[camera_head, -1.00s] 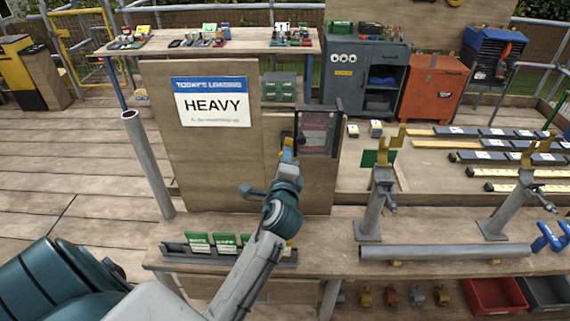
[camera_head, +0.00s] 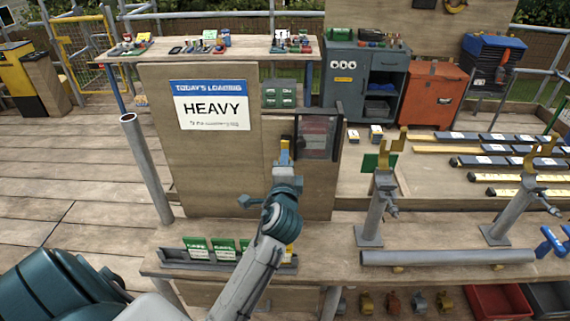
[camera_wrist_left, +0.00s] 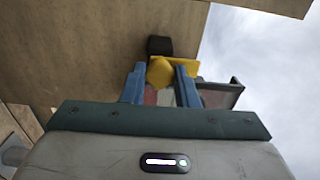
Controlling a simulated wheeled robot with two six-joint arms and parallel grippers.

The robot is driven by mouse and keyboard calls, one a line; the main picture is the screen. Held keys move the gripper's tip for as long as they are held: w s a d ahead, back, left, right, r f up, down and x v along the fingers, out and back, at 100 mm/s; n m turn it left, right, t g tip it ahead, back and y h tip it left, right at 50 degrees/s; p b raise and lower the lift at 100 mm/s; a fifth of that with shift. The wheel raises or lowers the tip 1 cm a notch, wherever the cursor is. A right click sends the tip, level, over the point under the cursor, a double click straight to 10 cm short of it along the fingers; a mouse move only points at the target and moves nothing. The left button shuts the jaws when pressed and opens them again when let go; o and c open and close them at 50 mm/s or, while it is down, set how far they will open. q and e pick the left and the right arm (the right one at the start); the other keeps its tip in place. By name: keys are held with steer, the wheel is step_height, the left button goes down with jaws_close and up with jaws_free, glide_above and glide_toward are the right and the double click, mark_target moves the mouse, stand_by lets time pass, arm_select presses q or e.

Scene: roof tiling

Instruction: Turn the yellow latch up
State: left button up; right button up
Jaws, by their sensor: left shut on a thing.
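The yellow latch (camera_wrist_left: 160,72) shows between the two blue fingers of my left gripper (camera_wrist_left: 160,88) in the left wrist view. The fingers are shut on it. A yellow plate and a black block (camera_wrist_left: 159,45) sit just beyond it. In the head view my left gripper (camera_head: 285,160) reaches up to the wooden board beside a dark-framed clear panel (camera_head: 318,136). A bit of yellow (camera_head: 284,144) shows at its tip; the gripper hides most of the latch there. My right gripper is not in view.
A "HEAVY" sign (camera_head: 210,104) hangs on the board left of my gripper. Below, a rack of green cards (camera_head: 224,247) and a long grey pipe (camera_head: 447,257) lie on the bench. Pipe stands with yellow forks (camera_head: 378,207) rise at the right.

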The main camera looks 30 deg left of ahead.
arm_select(q)
steer(key=o, duration=1)
steer(key=shift+f, duration=0.1)
steer(key=p+v, duration=0.1)
steer(key=v, duration=1)
steer(key=shift+a, duration=0.15)
